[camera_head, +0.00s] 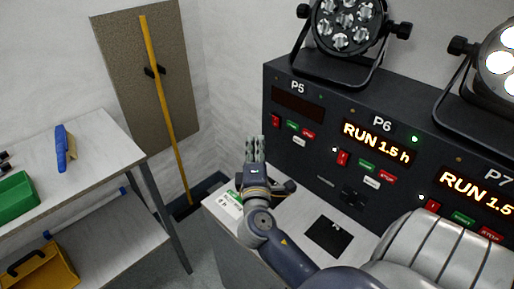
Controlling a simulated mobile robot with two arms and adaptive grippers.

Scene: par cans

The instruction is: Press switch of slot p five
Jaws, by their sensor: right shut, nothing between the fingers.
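The slot P5 section (298,87) is at the left end of the dark control panel, with its display (297,104) dark. The red P5 switch (275,121) sits at the lower left of that display. A green button (292,125), a red button (307,133) and a white label (298,142) are to its right. My right gripper (254,143) is shut and empty, fingers pointing up, just left of and below the P5 switch in the picture. Whether it touches the panel cannot be told. My left gripper is not in view.
Slots P6 (382,122) and P7 (497,175) show lit "RUN" displays, with their own red switches close by. An unlit par can (342,25) stands on top. A lit one (500,62) is at right. A side table (75,150) stands at left.

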